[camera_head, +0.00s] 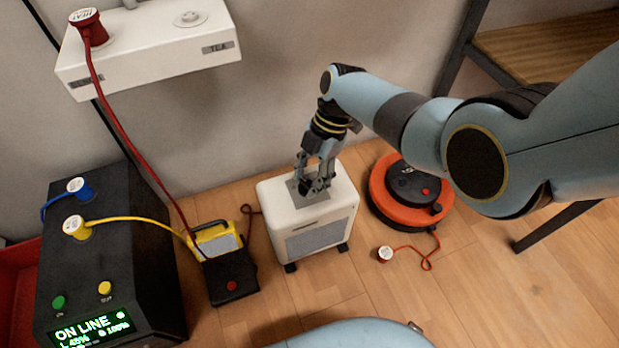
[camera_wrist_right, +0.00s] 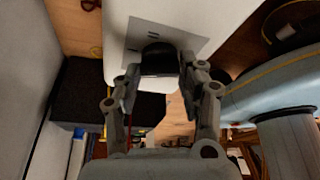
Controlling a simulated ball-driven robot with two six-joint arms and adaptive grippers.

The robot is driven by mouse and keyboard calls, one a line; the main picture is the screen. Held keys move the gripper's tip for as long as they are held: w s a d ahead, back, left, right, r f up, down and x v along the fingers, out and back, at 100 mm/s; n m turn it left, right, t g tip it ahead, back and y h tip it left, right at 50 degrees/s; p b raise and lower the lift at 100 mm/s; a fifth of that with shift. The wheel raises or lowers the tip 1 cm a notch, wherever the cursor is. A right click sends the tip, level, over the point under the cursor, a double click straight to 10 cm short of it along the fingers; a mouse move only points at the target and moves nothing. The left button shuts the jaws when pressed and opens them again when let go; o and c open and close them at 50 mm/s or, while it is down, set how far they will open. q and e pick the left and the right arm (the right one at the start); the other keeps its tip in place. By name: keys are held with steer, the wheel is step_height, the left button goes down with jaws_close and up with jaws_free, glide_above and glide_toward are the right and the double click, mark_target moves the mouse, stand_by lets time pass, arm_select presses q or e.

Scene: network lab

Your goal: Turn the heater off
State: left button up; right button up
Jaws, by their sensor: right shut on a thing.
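The heater (camera_head: 316,222) is a white box with a grey front grille, standing upright on the floor in the middle of the head view. Its white top also shows in the right wrist view (camera_wrist_right: 117,50). A dark knob (camera_wrist_right: 159,57) sits on a grey marked panel (camera_wrist_right: 140,34) on that top. My right gripper (camera_head: 314,187) reaches down onto the panel and is shut on the knob, with one finger on each side. The fingers hide part of the knob, and its marks are too small to read. My left gripper is not in view.
A white wall socket box (camera_head: 150,58) holds a red plug (camera_head: 88,27) labelled HEAT. A black unit (camera_head: 110,250) with a green ON LINE screen and a small black-and-yellow device (camera_head: 228,275) stand left. An orange round device (camera_head: 385,195) and a loose white-topped plug (camera_head: 385,254) lie right.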

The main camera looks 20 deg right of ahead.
steer(key=n+g, duration=0.1)
steer(key=n, duration=0.1)
steer(key=shift+f+n+h+b, duration=0.1)
steer(key=shift+n+h+b, duration=0.2)
steer(key=shift+n+b, duration=0.1)
steer(key=n, duration=0.3)
steer(key=shift+w+a+g+h, duration=0.1)
steer(key=shift+g+h, duration=0.3)
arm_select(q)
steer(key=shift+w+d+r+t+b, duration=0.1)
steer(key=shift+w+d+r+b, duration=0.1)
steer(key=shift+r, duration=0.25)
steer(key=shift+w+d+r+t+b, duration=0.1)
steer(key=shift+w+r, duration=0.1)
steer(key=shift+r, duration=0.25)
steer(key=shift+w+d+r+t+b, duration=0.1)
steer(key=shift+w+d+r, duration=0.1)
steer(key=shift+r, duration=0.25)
arm_select(e)
steer(key=shift+n+h, duration=0.3)
steer(key=shift+n, duration=0.6)
steer(key=o, duration=1.2)
steer(key=shift+c, duration=0.2)
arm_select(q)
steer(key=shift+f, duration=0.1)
